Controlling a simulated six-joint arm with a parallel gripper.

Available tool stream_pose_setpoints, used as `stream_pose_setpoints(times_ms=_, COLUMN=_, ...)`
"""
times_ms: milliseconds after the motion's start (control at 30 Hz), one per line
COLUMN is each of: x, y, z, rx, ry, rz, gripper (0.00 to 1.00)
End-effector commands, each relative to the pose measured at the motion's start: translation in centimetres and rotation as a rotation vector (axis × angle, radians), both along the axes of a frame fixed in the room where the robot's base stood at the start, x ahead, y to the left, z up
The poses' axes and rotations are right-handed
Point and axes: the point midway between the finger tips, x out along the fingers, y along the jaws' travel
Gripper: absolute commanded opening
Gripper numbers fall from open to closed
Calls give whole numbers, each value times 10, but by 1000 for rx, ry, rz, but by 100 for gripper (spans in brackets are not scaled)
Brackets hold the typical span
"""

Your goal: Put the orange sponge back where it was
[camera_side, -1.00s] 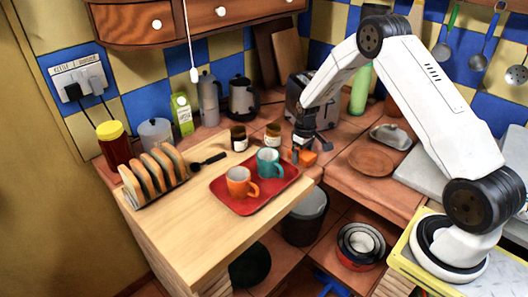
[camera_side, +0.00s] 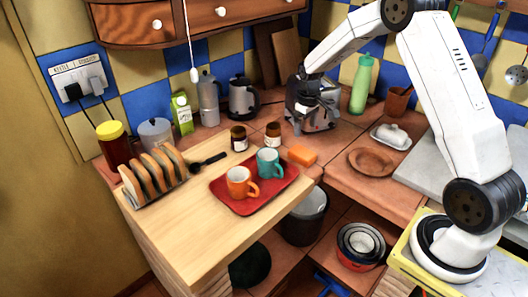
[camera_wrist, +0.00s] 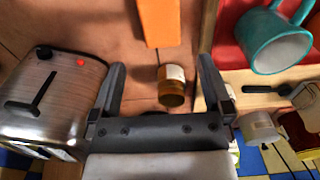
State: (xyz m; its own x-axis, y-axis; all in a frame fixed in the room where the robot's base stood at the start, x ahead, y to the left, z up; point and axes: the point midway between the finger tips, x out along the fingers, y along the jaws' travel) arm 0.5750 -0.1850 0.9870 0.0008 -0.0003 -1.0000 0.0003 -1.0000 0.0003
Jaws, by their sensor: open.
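The orange sponge (camera_side: 302,155) lies on the brown tiled counter, right of the red tray and left of the round wooden plate. It also shows at the top of the wrist view (camera_wrist: 160,22), beyond my fingertips. My gripper (camera_side: 318,101) is raised above the counter in front of the toaster, up and behind the sponge, clear of it. In the wrist view my gripper's two fingers (camera_wrist: 160,85) stand wide apart with nothing held between them.
A red tray (camera_side: 220,196) with orange and teal mugs is left of the sponge. The toaster (camera_side: 300,116) is close to my gripper. A wooden plate (camera_side: 372,162) and butter dish (camera_side: 391,137) are to the right. The counter's front edge is near.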

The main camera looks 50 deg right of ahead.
Motion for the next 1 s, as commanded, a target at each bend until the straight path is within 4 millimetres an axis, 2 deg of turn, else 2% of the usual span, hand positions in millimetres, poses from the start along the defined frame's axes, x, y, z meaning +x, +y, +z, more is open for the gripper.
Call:
stream_pose_setpoints(times_ms=200, x=0, y=0, z=13, rx=0, ry=0, rz=0, gripper=100)
stream_pose_setpoints(times_ms=767, x=0, y=0, z=13, rx=0, ry=0, rz=0, gripper=100)
stream_pose_setpoints(times_ms=1000, x=-6, y=15, z=19, rx=-4, ry=-11, rz=3, gripper=100)
